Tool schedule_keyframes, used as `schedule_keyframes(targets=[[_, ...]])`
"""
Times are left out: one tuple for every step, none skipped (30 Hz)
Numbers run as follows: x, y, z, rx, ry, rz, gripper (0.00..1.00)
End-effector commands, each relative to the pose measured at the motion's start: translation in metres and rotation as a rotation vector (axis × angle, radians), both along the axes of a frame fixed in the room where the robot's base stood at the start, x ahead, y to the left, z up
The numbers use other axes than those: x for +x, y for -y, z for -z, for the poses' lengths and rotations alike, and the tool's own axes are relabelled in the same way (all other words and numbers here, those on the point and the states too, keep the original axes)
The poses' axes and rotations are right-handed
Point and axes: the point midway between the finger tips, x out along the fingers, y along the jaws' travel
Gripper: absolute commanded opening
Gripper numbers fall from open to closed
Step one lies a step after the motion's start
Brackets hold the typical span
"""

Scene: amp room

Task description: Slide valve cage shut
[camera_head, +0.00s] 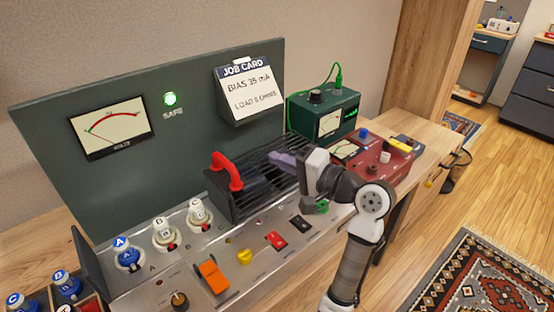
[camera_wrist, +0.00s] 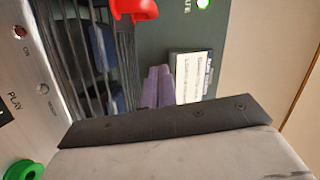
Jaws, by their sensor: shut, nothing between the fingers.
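The valve cage (camera_head: 268,172) is a dark slatted box on the metal deck of the amp panel. A red handle (camera_head: 228,170) stands at its left end. In the wrist view, the cage bars (camera_wrist: 72,60) run down the left side and the red handle (camera_wrist: 136,8) shows at the top edge. Dark blue shapes show through the bars. My gripper (camera_head: 277,158) is shut and empty, its purple fingers over the cage's right part, to the right of the handle. Its fingers also show in the wrist view (camera_wrist: 157,88). I cannot tell whether they touch the cage.
An orange switch (camera_head: 212,277) and a yellow knob (camera_head: 245,256) sit in front. A green meter box (camera_head: 324,112) and red box (camera_head: 385,165) stand to the right. The job card (camera_head: 250,90) hangs behind.

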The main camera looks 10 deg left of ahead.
Motion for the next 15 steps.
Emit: schedule_keyframes(targets=[[0.004,-0.011,-0.001,0.000,-0.003,-0.006,0.00],[0.007,-0.018,-0.001,0.000,-0.003,-0.006,0.00],[0.010,-0.026,-0.001,-0.002,-0.002,-0.007,0.00],[0.013,-0.032,-0.001,0.000,-0.002,-0.005,0.00],[0.016,-0.038,0.000,-0.001,-0.003,-0.006,0.00],[0.019,-0.046,0.000,-0.001,-0.003,-0.006,0.00],[0.022,-0.052,0.000,-0.001,-0.003,-0.005,0.00],[0.024,-0.057,0.001,-0.001,-0.002,-0.006,0.00],[0.028,-0.064,0.001,-0.001,-0.002,-0.004,0.00],[0.027,-0.068,0.003,-0.002,-0.001,-0.003,0.00],[0.021,-0.070,0.004,-0.002,-0.001,-0.003,0.00],[0.015,-0.074,0.005,-0.001,-0.001,-0.003,0.00],[0.012,-0.076,0.006,-0.001,-0.001,-0.003,0.00],[0.009,-0.078,0.007,-0.002,0.000,-0.002,0.00],[0.006,-0.081,0.008,-0.002,-0.001,-0.002,0.00]])
